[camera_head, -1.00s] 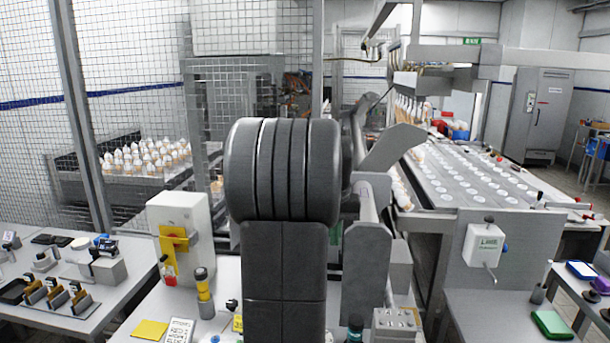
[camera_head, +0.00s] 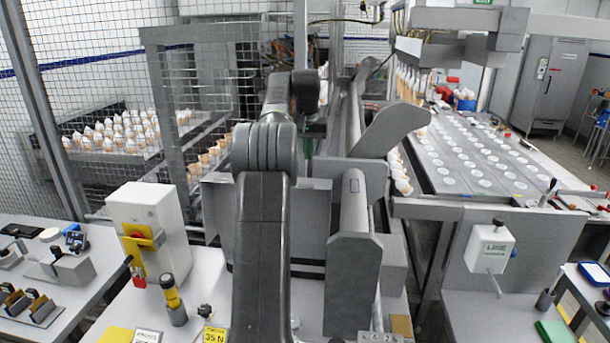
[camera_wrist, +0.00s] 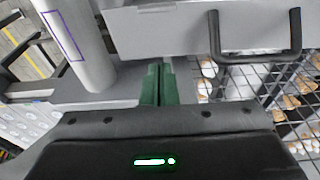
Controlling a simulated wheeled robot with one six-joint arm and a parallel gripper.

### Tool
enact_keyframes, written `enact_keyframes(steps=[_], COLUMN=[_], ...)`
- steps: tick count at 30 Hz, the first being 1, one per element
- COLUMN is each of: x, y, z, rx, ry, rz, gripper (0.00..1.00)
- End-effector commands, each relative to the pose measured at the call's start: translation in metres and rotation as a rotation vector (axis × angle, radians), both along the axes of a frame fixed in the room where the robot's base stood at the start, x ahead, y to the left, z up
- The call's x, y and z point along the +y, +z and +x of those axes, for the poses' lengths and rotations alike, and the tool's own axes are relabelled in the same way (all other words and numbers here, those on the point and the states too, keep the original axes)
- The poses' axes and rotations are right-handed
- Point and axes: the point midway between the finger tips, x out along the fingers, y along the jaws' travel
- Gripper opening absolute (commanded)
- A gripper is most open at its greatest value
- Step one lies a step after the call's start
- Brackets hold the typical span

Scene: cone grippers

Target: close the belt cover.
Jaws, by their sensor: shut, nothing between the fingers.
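A light grey panel (camera_wrist: 165,32) with a black U-shaped handle (camera_wrist: 256,56) crosses the top of the wrist view; it looks like the belt cover, but I cannot tell for sure. My gripper (camera_wrist: 158,84) has its green fingers together and empty, below the panel's lower edge and left of the handle. I cannot tell whether the fingertips touch the panel. In the head view, a bit of green from my gripper (camera_head: 308,142) shows beyond my arm, which hides most of that area. A tilted grey plate (camera_head: 391,129) stands right of it.
A grey cylinder (camera_head: 355,190) with a purple outlined mark stands close to my arm; it also shows in the wrist view (camera_wrist: 72,42). Wire mesh (camera_wrist: 235,85) with cones behind it lies right of my fingers. A white box with a yellow switch (camera_head: 148,235) stands left.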

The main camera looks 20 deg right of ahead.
Motion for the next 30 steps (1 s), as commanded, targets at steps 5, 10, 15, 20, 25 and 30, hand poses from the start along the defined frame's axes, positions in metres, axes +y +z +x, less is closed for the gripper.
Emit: enact_keyframes(steps=[5,10,15,20,25,30], x=[-0.003,-0.005,0.0,0.006,0.009,0.01], y=[-0.038,-0.074,-0.076,-0.074,-0.073,-0.073], z=[0.006,0.013,-0.001,-0.013,-0.021,-0.023], rx=[0.005,0.005,0.001,0.001,0.001,0.0], ry=[0.0,0.0,0.001,0.001,0.001,0.001], rz=[0.001,0.001,0.0,0.0,0.0,0.0], gripper=[0.0,0.0,0.0,0.0,0.0,0.0])
